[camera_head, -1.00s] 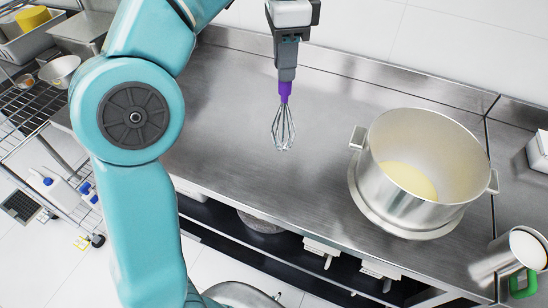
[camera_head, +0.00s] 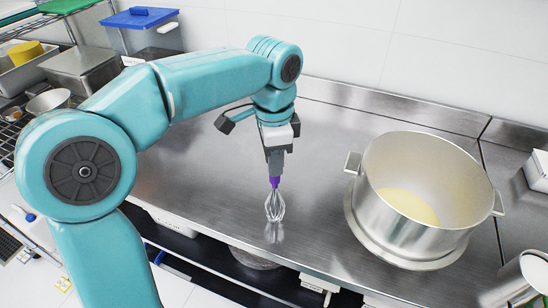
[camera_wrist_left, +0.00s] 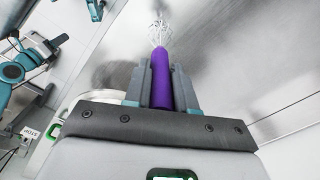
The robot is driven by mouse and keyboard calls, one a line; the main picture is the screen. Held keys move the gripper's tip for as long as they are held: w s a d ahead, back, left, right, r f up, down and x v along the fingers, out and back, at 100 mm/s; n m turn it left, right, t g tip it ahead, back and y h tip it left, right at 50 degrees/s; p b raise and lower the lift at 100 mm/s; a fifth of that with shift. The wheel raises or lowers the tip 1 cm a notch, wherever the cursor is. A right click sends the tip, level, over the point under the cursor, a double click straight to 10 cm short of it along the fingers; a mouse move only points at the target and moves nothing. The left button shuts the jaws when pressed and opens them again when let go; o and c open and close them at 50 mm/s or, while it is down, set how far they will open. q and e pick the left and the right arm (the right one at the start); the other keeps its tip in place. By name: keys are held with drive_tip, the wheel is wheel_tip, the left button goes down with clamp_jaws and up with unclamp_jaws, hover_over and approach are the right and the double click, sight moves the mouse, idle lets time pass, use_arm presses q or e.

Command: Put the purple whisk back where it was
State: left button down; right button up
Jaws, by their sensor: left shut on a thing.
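The purple whisk (camera_head: 275,205) hangs upright from my left gripper (camera_head: 275,172), wire end down, over the steel counter. Its wires are at or just above the counter top; I cannot tell whether they touch. In the left wrist view, the purple handle (camera_wrist_left: 161,80) lies between the two fingers of my left gripper (camera_wrist_left: 161,85), which are shut on it. The wires (camera_wrist_left: 160,32) show beyond the fingertips. My right gripper does not show in the head view.
A large steel pot (camera_head: 425,190) with pale yellow contents stands to the right of the whisk. The steel counter (camera_head: 190,190) is clear to the left of the whisk. A metal cup (camera_head: 515,285) is at the lower right. A blue-lidded bin (camera_head: 140,18) is at the back left.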

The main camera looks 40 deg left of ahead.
use_arm(q)
drive_tip(key=shift+a+f, duration=0.1)
drive_tip(key=shift+a, duration=0.05)
drive_tip(key=c, duration=1.3)
unclamp_jaws()
drive_tip(key=shift+f, duration=0.1)
drive_tip(key=o, duration=0.4)
drive_tip(key=shift+c, duration=0.2)
drive_tip(key=shift+r, duration=0.3)
wheel_tip(320, 180, up, 12)
drive_tip(key=shift+f+p, duration=0.1)
drive_tip(key=shift+p, duration=1.05)
drive_tip(key=shift+s, duration=0.1)
